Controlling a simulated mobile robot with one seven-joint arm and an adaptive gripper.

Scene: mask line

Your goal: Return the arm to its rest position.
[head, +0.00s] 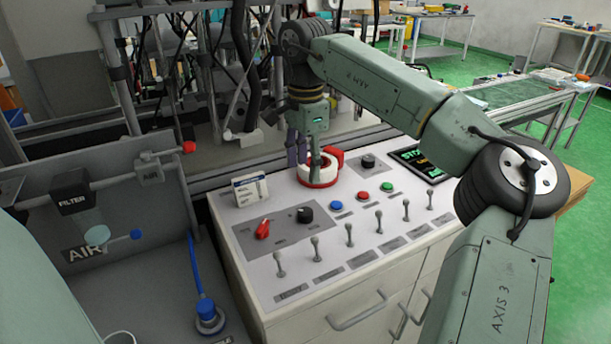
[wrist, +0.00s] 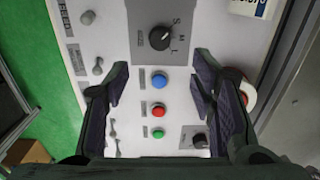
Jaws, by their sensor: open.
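My gripper (head: 310,160) is over the back part of the white control panel (head: 262,287), in front of a round red-and-white device (head: 320,183) in the head view. In the wrist view my gripper (wrist: 162,95) has its two dark fingers spread wide, with nothing between them. Between the fingers, on the panel below, show a blue button (wrist: 159,81), a red button (wrist: 158,112) and a green button (wrist: 158,133). My arm reaches from the lower right up and over to the panel. Whether the fingers touch the red-and-white device cannot be told.
Several toggle switches (head: 350,235) line the panel's front. A red switch (head: 263,229), a black knob (head: 305,214) and a small white card (head: 250,189) are at its left. A dark screen (head: 418,165) is at its right. Pipes and an air filter (head: 75,200) stand left.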

